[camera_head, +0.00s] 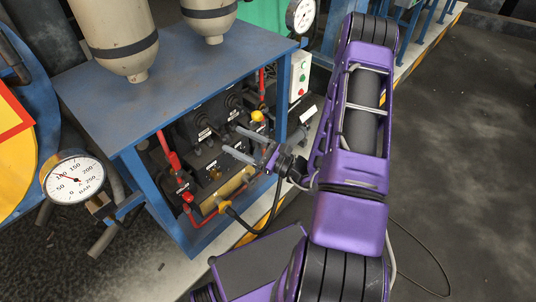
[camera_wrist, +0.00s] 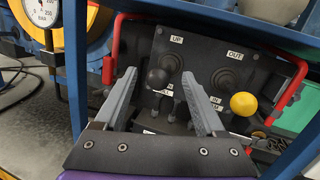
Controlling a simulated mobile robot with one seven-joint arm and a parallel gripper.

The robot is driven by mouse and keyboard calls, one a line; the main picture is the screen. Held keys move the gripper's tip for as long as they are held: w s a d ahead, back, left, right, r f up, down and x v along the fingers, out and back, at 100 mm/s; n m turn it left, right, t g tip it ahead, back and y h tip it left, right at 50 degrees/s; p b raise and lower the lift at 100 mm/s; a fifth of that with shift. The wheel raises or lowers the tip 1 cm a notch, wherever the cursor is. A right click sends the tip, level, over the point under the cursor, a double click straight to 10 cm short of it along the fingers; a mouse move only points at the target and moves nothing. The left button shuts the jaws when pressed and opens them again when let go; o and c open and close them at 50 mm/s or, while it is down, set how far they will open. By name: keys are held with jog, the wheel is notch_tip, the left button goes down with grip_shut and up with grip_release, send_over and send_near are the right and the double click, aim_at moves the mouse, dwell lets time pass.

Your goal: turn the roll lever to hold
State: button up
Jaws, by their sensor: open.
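A dark control panel (camera_wrist: 205,50) fills the middle of the wrist view, with labels reading UP and OUT; lower labels are partly hidden or too small. I cannot tell which control is the roll lever. A black-knobbed lever (camera_wrist: 157,78) appears between my fingers, with another round black knob (camera_wrist: 172,63) beside it. A yellow ball knob (camera_wrist: 244,104) is right of the right finger; it also shows in the head view (camera_head: 257,116). My gripper (camera_wrist: 159,76) is open, pointing at the panel, also seen in the head view (camera_head: 232,140). Contact with the lever is unclear.
Red handles flank the panel, left (camera_wrist: 110,66) and right (camera_wrist: 294,85). A blue frame (camera_head: 178,85) with tanks (camera_head: 118,38) on top surrounds the panel. A gauge (camera_head: 73,178) stands at left. Dark floor (camera_head: 460,130) at right is open.

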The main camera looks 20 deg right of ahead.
jog(key=v, duration=1)
jog(key=shift+s, duration=0.1)
